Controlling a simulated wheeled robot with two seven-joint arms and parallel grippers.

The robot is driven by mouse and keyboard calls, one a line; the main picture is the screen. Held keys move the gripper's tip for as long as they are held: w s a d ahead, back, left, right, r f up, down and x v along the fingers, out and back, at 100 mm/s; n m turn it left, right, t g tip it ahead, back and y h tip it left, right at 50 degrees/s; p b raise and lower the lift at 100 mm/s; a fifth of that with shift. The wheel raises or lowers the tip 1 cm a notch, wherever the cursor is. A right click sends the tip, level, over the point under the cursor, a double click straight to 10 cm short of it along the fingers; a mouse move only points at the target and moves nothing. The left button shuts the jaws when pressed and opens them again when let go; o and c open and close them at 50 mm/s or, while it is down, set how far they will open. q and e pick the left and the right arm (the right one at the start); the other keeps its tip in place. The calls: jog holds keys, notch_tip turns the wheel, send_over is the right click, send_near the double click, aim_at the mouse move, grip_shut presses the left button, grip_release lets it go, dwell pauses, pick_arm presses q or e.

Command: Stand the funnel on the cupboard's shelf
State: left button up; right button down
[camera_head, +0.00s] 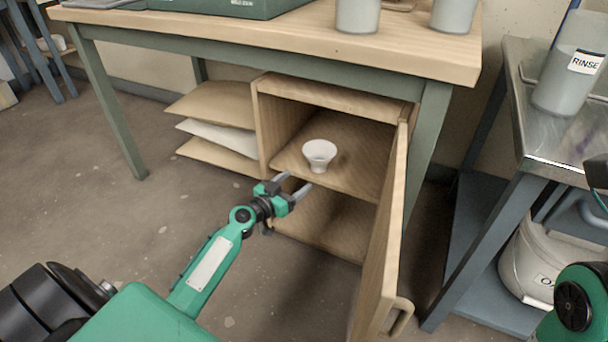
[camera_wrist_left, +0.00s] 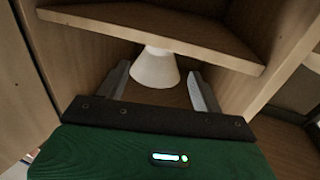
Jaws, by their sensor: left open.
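The white funnel (camera_head: 320,155) stands on the upper shelf (camera_head: 352,168) of the open cupboard, wide mouth up, near the shelf's front. My left gripper (camera_head: 293,184) is open at the cupboard's front, its fingers pointing toward the funnel from the lower left. In the left wrist view, which shows the scene upside down, the funnel (camera_wrist_left: 155,68) rests with its narrow end against the shelf board (camera_wrist_left: 150,27). It appears between the two spread fingers (camera_wrist_left: 160,88), with visible gaps on both sides. Only parts of my right arm show at the right edge; its fingers are out of frame.
The cupboard door (camera_head: 383,245) stands open on the right. Open racks with boards (camera_head: 215,103) adjoin the cupboard on the left. The workbench top (camera_head: 260,38) is overhead. A metal table (camera_head: 545,135) with a RINSE bucket (camera_head: 572,80) stands right.

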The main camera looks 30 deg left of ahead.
pick_arm(q)
jog(key=shift+v, duration=1.25)
jog(key=shift+s, duration=0.1)
